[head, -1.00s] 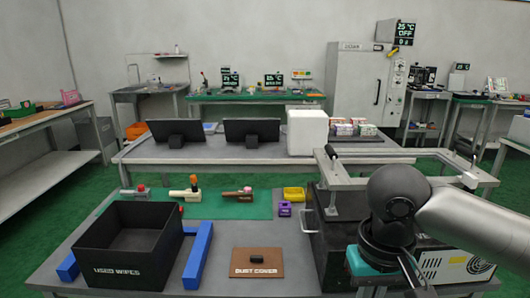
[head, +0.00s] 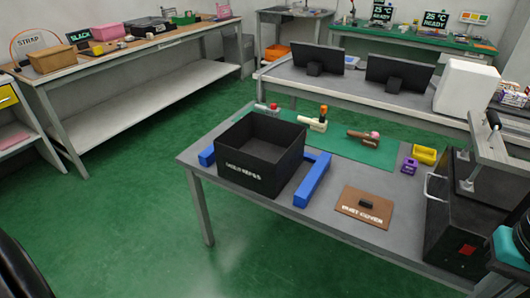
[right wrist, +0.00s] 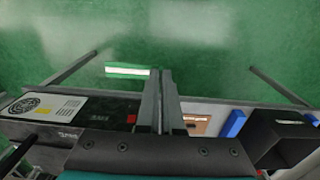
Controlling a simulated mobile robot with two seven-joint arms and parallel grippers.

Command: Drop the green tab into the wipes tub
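The wipes tub is an open black box (head: 262,160) lettered "USED WIPES" on the near left of the grey table in the head view. It also shows at the right edge of the right wrist view (right wrist: 278,138). My right gripper (right wrist: 161,74) has its fingers close together. A flat green tab with a white strip (right wrist: 127,71) sticks out to the left from the fingertips, seemingly pinched between them, above the green floor. The part between the fingers is hidden. In the head view only a teal piece of my right arm shows at the right edge. My left gripper is not in view.
Blue bars (head: 313,180) flank the tub. A brown "DUST COVER" plate (head: 352,212), a purple block (head: 409,167), a yellow bin (head: 425,154) and a black machine (head: 455,245) lie to its right. Tools lie on a green mat (head: 385,154) behind. Open floor (head: 130,200) lies left.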

